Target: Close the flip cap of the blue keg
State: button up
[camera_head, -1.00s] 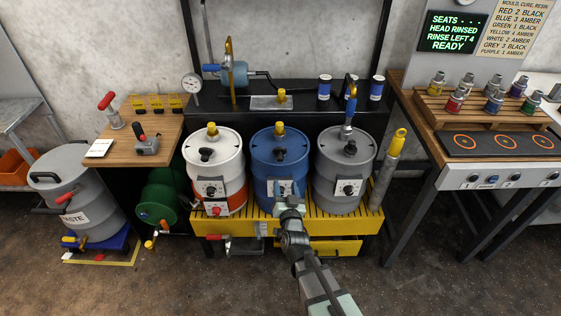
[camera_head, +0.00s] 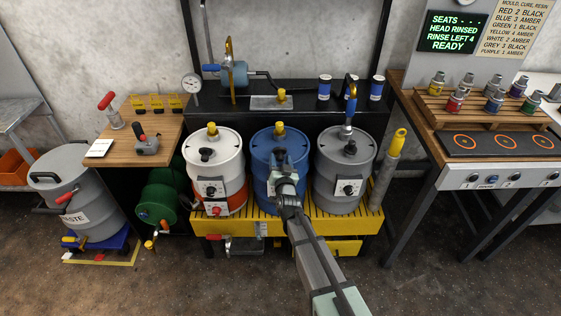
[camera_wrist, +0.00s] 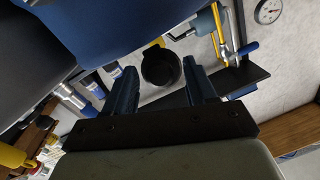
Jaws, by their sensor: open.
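The blue keg (camera_head: 263,150) stands in the middle of three kegs on a yellow slatted stand. In the wrist view its blue side (camera_wrist: 120,22) fills the upper left. A black round cap (camera_wrist: 160,67), which looks like the keg's flip cap, shows beside the blue surface; I cannot tell its exact angle. My gripper (camera_head: 281,162) is in front of the keg's upper front and hides part of it. In the wrist view my gripper (camera_wrist: 160,78) is open, with the black cap between and just beyond the fingertips. I cannot tell whether they touch.
A white-and-orange keg (camera_head: 213,160) stands close on the left and a grey keg (camera_head: 343,165) close on the right. The yellow stand (camera_head: 315,227) lies below. A dark shelf (camera_head: 300,112) with blue-and-white cans is behind. The floor in front is clear.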

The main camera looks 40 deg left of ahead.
grip_shut()
jog(key=shift+w, duration=0.1)
dwell(0.5)
jog(key=shift+w+r, duration=0.1)
jog(key=shift+h, duration=0.4)
jog(key=shift+r+g, duration=0.15)
jog(key=shift+g, duration=0.25)
jog(key=shift+a, duration=0.1)
grip_release()
